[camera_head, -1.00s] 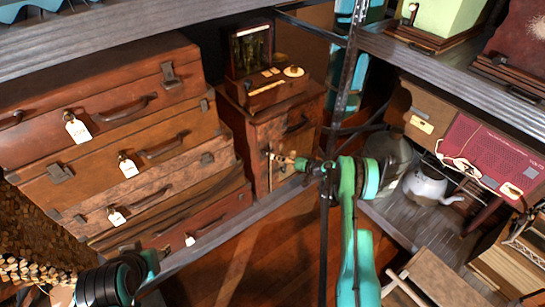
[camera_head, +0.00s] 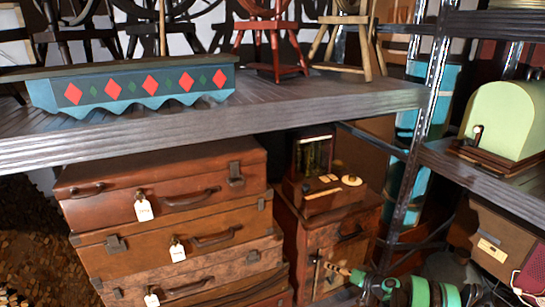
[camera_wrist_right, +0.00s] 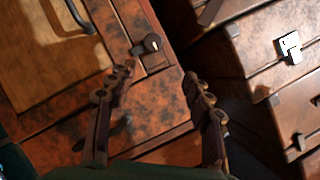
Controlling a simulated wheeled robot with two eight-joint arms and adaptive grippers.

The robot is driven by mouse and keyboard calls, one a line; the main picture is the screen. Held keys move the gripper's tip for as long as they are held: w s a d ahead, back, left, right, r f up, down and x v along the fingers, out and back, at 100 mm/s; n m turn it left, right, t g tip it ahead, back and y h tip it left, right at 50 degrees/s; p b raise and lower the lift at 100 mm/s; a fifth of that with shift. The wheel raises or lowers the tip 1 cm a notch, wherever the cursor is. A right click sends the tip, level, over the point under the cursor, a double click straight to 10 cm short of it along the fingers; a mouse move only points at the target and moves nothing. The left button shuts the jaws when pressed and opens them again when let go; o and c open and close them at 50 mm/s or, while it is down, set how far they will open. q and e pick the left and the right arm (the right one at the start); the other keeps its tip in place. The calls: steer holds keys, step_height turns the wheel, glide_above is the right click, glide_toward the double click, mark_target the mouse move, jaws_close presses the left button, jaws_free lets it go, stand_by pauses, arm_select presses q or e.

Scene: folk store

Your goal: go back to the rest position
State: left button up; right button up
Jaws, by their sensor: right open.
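My right gripper (camera_head: 336,268) is at the bottom of the head view, in front of the small wooden cabinet (camera_head: 330,235). In the right wrist view, the right gripper (camera_wrist_right: 158,84) has its two fingers spread wide with nothing between them. Behind the fingers there is a reddish-brown cabinet front (camera_wrist_right: 150,105) with a dark metal knob or latch (camera_wrist_right: 147,45).
Stacked brown suitcases (camera_head: 165,203) with white tags stand left of the cabinet. A metal shelf post (camera_head: 422,130) rises beside the right arm. A green domed case (camera_head: 505,120) sits at right.

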steer(key=s+a+r+g+h, duration=0.2)
steer(key=s+a+r, duration=0.35)
steer(key=r, duration=0.45)
steer(key=s+a+r+g+h, duration=0.1)
steer(key=s+a+r, duration=0.5)
steer(key=r, duration=0.4)
steer(key=s+r+n+g+h, duration=0.1)
steer(key=s+h, duration=0.3)
steer(key=s, duration=2.3)
steer(key=shift+s+a+r+h, duration=0.25)
steer(key=shift+s+r+h, duration=0.05)
steer(key=shift+r, duration=0.1)
